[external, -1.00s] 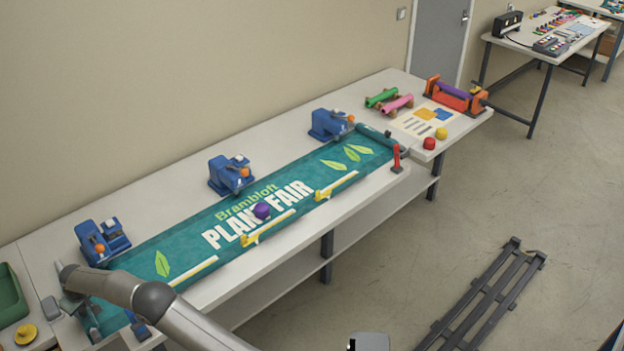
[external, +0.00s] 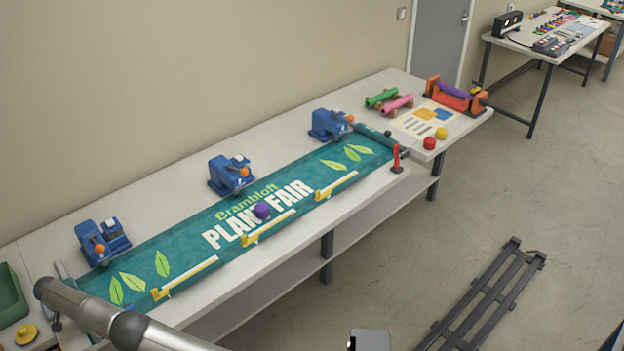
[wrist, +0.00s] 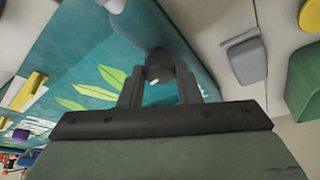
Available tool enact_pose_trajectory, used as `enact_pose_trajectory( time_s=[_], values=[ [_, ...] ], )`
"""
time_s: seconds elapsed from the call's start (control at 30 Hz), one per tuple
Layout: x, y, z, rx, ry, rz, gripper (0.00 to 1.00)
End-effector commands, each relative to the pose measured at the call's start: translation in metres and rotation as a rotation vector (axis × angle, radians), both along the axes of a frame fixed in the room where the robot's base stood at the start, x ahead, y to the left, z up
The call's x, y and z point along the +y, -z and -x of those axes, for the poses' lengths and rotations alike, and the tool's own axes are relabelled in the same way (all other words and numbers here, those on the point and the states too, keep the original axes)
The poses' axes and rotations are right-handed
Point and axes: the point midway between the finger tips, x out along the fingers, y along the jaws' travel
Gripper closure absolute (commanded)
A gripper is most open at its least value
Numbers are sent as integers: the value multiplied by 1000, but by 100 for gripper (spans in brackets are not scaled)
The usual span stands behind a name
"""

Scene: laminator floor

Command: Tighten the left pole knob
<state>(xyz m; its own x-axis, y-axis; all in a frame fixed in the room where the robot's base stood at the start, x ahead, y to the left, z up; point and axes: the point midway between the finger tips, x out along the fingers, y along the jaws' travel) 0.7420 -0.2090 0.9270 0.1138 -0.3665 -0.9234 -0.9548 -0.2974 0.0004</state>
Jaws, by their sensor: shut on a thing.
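The teal banner (external: 205,245) lies along the bench, and its left end is wrapped at the left pole (external: 62,271), mostly behind my arm in the external view. In the wrist view the banner's wrapped end (wrist: 185,55) runs past a dark round knob (wrist: 158,66). My gripper (wrist: 160,85) has one finger on each side of this knob and is shut on it. The knob's far side and its fit on the pole are hidden. In the external view my arm's wrist covers most of the gripper at the bench's left end.
Blue clamp devices (external: 102,242) stand along the banner's back edge. Yellow strips (external: 184,278) lie along its front edge, and a purple knob (external: 262,211) sits mid-banner. A green bin (external: 12,296) and yellow disc (external: 26,334) are at far left. A grey block (wrist: 247,61) is near the gripper.

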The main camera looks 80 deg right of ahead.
Motion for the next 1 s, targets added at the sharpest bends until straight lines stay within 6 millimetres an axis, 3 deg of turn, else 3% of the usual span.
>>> enact_pose_trajectory(
  time_s=[0.4, 1.0],
  values=[
    [0, 0, -1, 0, 214, -1, 92],
    [0, 1, -1, 0, 254, -2, 92]
  ],
)
